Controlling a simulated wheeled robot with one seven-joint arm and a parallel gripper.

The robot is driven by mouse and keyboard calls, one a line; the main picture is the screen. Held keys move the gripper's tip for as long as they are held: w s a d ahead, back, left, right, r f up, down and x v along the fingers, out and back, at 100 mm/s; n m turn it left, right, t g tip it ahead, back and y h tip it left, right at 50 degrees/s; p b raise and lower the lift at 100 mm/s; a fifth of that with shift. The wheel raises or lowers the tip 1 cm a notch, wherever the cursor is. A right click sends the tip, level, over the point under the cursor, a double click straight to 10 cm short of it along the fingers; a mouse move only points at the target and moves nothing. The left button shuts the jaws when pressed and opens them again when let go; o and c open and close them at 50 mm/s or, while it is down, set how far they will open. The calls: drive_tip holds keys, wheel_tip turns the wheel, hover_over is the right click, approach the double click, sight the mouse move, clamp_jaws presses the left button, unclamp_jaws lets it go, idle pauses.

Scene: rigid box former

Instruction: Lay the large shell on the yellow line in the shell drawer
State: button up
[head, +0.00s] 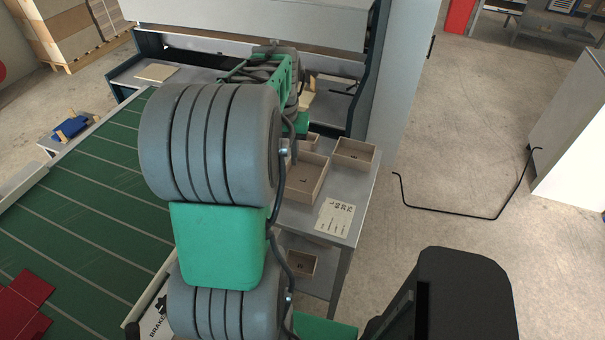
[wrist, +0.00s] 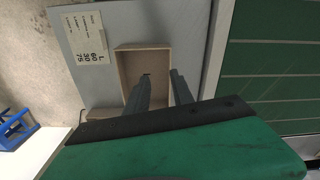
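In the wrist view an open tan box (wrist: 142,47), perhaps the large shell or its drawer, lies on a grey surface beside a label reading L 60 30 75. My gripper (wrist: 161,73) shows there with two dark fingers apart. The left finger is over the box's inside and the right one is near its right wall; I cannot tell whether either touches. In the head view my own arm hides the gripper. No yellow line shows in either view, and I cannot tell which container is the shell drawer.
Open tan boxes stand on a grey bench in the head view, one at its right corner (head: 355,152). A printed sheet (head: 335,217) lies in front, with another box (head: 301,263) on a shelf below. A green conveyor (head: 90,205) runs at left. Floor at right is mostly clear.

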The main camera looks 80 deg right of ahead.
drive_tip(key=m, duration=0.2)
hover_over(322, 175)
drive_tip(key=f, duration=0.1)
wheel_tip(322, 175, down, 7)
drive_tip(key=shift+f+p, duration=0.1)
drive_tip(key=shift+p, duration=1.1)
drive_tip(key=shift+w+f, duration=0.1)
drive_tip(key=shift+f, duration=0.2)
clamp_jaws()
